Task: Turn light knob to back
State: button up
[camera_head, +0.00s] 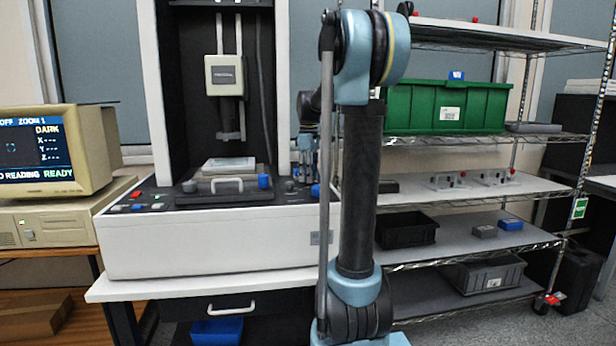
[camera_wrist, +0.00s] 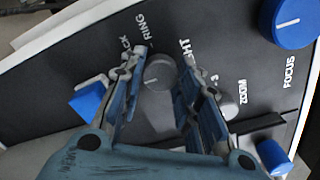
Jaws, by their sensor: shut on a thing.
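In the wrist view, the light knob (camera_wrist: 158,73) is a small round dark grey knob on the black panel. The labels RING and a partly covered BACK stand beyond it, and a partly covered LIGHT stands beside it. My gripper (camera_wrist: 164,56) has its two blue-grey fingers on either side of the knob and is shut on it. The knob's pointer mark is too faint to read surely. In the head view, my wrist (camera_head: 306,145) is above the right part of the console, partly behind my arm. The light knob cannot be made out there.
The grey ZOOM knob (camera_wrist: 229,104) is close beside the right finger. The big blue FOCUS knob (camera_wrist: 290,20) is farther right. Blue parts (camera_wrist: 88,101) and (camera_wrist: 272,156) flank the gripper. The monitor (camera_head: 45,150) reads OFF, ZOOM 1 and DARK. A shelf rack (camera_head: 470,190) stands right.

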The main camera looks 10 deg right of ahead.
jog(key=shift+w+m, duration=0.1)
jog(key=shift+m, duration=0.2)
jog(key=m, duration=0.3)
jog(key=shift+m, duration=2.5)
jog(key=o, duration=1.1)
jog(key=shift+d, duration=0.1)
notch_tip(320, 180, up, 12)
jog(key=shift+f, duration=0.1)
